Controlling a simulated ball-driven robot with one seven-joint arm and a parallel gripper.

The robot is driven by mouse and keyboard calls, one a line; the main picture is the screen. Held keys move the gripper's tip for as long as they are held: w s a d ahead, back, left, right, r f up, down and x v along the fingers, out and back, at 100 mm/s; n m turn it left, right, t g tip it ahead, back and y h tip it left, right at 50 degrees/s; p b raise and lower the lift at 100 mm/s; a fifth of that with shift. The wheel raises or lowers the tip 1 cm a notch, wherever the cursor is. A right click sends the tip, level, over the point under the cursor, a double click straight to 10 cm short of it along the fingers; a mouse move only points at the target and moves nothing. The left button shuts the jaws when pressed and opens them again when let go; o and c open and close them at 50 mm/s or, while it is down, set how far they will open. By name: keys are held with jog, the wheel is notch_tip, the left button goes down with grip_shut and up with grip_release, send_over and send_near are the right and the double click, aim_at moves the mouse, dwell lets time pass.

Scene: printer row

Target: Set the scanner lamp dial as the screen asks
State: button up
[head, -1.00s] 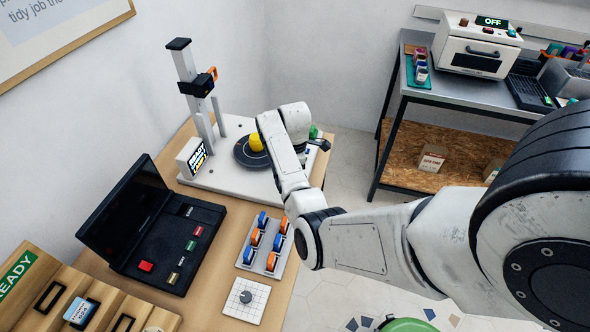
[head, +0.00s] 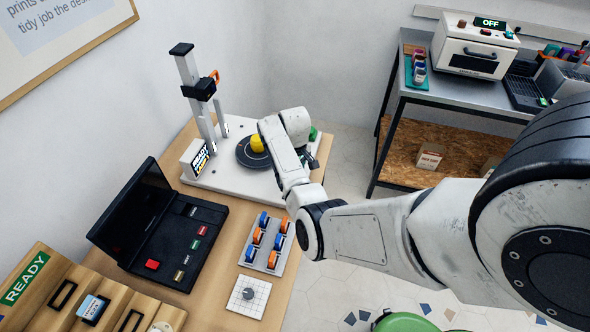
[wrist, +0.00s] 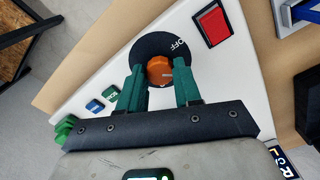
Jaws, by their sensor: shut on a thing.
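The scanner (head: 225,185) stands on the desk in the head view, with a white base, a grey post and a dark turntable holding a yellow object (head: 257,144). Its small lit screen (head: 200,161) begins with "READY"; the lines below are too small to read. In the wrist view, the lamp dial is an orange knob (wrist: 159,69) on a black disc (wrist: 150,47) marked "OFF" at the upper right. My gripper (wrist: 159,76) has its green fingers on either side of the knob, shut on it. The dial is hidden behind my arm in the head view.
A red button (wrist: 212,24) lies right of the dial, and blue and green buttons (wrist: 103,98) lie left. A black laptop-like console (head: 160,230), a tray of orange and blue pieces (head: 266,242) and a gridded plate (head: 248,297) stand nearer on the desk.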

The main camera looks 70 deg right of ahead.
jog(key=shift+m, duration=1.5)
jog(key=o, duration=1)
jog(key=shift+o, duration=0.2)
notch_tip(320, 180, up, 11)
jog(key=shift+f, duration=0.1)
